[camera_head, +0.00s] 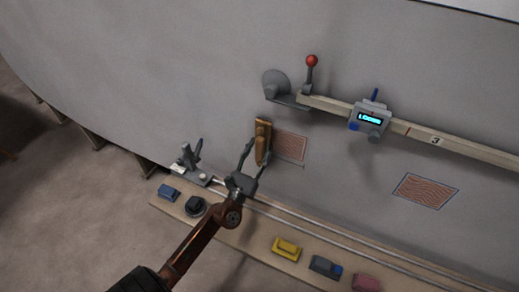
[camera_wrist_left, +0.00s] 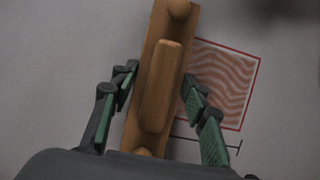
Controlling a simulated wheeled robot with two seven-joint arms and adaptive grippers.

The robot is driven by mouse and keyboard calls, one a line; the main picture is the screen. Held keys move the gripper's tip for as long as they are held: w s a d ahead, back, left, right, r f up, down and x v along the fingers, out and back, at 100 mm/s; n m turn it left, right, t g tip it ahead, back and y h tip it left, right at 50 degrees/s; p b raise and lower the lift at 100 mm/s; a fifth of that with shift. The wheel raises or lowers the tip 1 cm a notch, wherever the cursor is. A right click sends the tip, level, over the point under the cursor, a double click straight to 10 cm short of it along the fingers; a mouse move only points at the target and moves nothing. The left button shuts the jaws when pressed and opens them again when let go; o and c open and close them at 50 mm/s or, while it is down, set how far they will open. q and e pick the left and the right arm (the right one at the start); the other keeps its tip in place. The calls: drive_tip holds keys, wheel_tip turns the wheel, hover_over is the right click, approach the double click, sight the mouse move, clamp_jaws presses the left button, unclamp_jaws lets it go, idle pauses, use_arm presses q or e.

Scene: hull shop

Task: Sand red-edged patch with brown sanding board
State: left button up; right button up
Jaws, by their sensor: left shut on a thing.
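The brown sanding board (camera_head: 263,131) is upright against the grey hull wall, tilted slightly. In the left wrist view the board (camera_wrist_left: 151,100) shows its long raised handle. My left gripper (camera_head: 257,155) is shut on it, with a green-padded finger on each side. The red-edged patch (camera_head: 291,147), with wavy red-brown lines, lies on the hull just right of the board. In the left wrist view the board covers the left edge of this patch (camera_wrist_left: 225,85). Whether the board touches the hull, I cannot tell. My right gripper is not in view.
A blue-edged patch (camera_head: 426,191) is farther right. Above runs a wooden rail (camera_head: 465,148) with a red-knobbed lever (camera_head: 311,75) and a display box (camera_head: 370,117). Below, a shelf (camera_head: 226,236) holds a yellow block (camera_head: 286,248), a blue block (camera_head: 169,192) and other tools.

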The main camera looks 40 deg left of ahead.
use_arm(q)
drive_tip(key=shift+w+a, duration=0.15)
drive_tip(key=shift+w, duration=0.4)
idle(0.4)
